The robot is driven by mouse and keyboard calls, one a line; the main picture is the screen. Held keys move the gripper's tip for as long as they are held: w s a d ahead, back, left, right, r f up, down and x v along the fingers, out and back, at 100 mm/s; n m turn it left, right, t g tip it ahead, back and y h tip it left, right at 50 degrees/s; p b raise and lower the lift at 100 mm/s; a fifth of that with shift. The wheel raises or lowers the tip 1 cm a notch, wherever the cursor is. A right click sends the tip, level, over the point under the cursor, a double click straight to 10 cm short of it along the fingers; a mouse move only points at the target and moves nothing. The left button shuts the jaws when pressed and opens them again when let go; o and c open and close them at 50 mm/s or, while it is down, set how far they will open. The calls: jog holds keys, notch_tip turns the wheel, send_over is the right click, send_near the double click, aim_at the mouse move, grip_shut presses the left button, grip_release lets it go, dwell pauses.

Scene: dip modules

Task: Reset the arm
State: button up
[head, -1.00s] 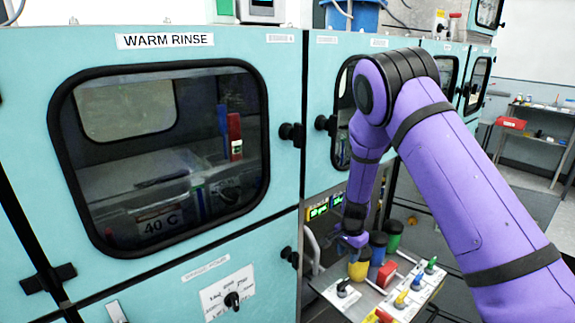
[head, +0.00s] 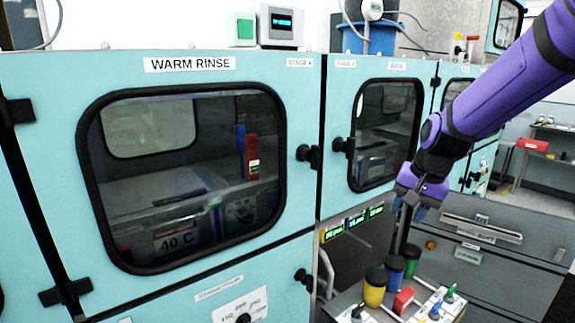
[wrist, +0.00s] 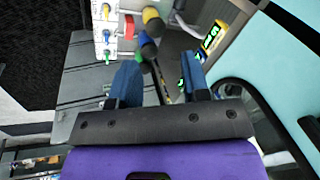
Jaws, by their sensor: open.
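My gripper (head: 410,208) is at the end of my purple arm, which reaches in from the upper right in the head view. It hangs in front of the teal cabinets, above and behind the colored-lid containers. In the wrist view its two blue fingers (wrist: 160,80) stand wide apart, with no held object visible between them. A dark upright bar (head: 403,238) shows just below the gripper in the head view; I cannot tell whether they touch.
Yellow (head: 375,287), blue (head: 395,270) and green (head: 411,260) containers stand below, beside a red block (head: 403,300) and a white board with colored knobs (head: 440,303). The warm rinse cabinet (head: 190,64) is at left. A grey drawer unit (head: 500,275) stands at right.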

jog(key=s+d+r+n+t+h, duration=0.1)
jog(key=s+r, duration=0.4)
jog(key=s, duration=0.7)
jog(key=s+d+r+n+t, duration=0.1)
jog(key=s+d+r+n, duration=0.2)
jog(key=s, duration=1)
notch_tip(320, 180, up, 3)
jog(key=shift+d+f+n+t+h, duration=0.1)
jog(key=shift+d+n+t+h, duration=0.1)
jog(key=shift+n+t+h, duration=0.35)
jog(key=shift+c, duration=0.2)
